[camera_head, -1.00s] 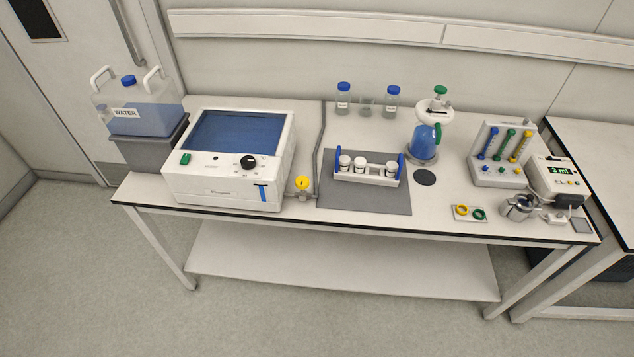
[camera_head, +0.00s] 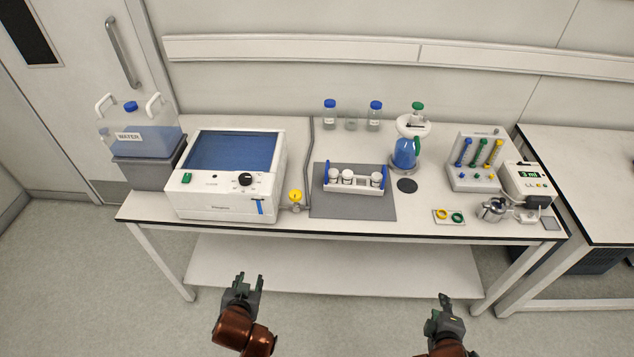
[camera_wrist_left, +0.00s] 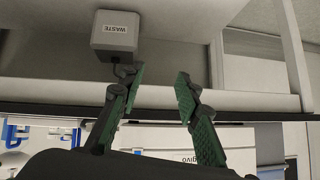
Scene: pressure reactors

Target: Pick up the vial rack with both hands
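The vial rack (camera_head: 354,189) is white with a blue upright handle at each end. It stands on a grey mat (camera_head: 330,207) on the bench and holds several white-capped vials. My left gripper (camera_head: 247,282) is open and empty, in front of the bench and well below the rack, to its left. In the left wrist view its two green-padded fingers (camera_wrist_left: 155,92) are apart, and part of the rack (camera_wrist_left: 76,138) shows at lower left. My right gripper (camera_head: 438,308) is in front of the bench, to the right of the rack; its finger gap is unclear.
A white instrument (camera_head: 222,207) with a blue screen stands left of the mat, a yellow-knobbed valve (camera_head: 295,198) between them. A blue flask (camera_head: 405,154) stands right of the rack, bottles (camera_head: 330,115) behind. The bench's front edge and lower shelf (camera_head: 330,270) lie before my grippers.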

